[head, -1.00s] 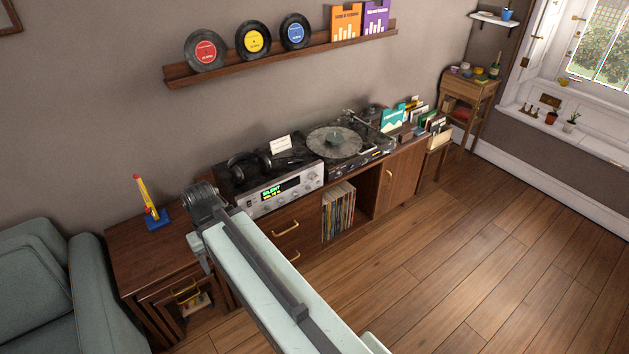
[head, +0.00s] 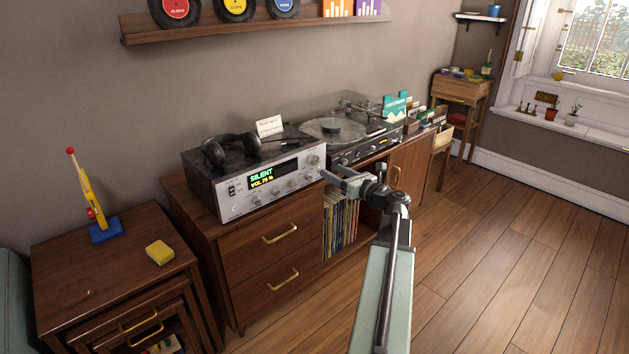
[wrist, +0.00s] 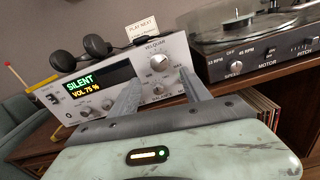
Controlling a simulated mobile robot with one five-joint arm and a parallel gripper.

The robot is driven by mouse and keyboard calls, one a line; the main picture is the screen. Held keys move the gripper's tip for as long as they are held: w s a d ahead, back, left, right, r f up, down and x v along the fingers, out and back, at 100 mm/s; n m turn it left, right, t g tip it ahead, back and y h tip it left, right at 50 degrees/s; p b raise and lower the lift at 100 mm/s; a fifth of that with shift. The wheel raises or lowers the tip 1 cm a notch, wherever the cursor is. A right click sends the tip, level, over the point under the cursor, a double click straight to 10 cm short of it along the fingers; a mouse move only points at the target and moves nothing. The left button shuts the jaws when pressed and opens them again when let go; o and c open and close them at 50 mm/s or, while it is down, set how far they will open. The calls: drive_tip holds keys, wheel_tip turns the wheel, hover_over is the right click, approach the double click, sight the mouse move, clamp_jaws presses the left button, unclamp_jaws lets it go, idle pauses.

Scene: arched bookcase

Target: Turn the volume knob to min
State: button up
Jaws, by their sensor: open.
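The silver stereo receiver (head: 232,201) stands on the wooden cabinet. Its display (head: 272,175) reads "SILENT" and "VOL 75 %", also in the wrist view (wrist: 97,92). A large round silver knob (wrist: 158,62), which seems to be the volume knob, sits at the upper right of the front panel; it also shows in the head view (head: 314,160). My gripper (wrist: 158,75) is open and empty, its fingers pointing at the panel, one on each side of the knob in the picture. In the head view my gripper (head: 327,174) is near the panel's right end. I cannot tell whether it touches.
A turntable (head: 345,138) stands right of the receiver. Headphones (head: 228,148) and a card (head: 269,126) are on top of the receiver. Records (head: 341,225) fill the shelf below. A side table (head: 70,265) stands left. The floor on the right is clear.

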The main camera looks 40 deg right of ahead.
sight(315, 161)
drive_tip(key=w, duration=0.8)
drive_tip(key=shift+d+r, duration=0.1)
drive_tip(key=shift+d, duration=0.15)
clamp_jaws()
drive_tip(key=shift+a, duration=0.15)
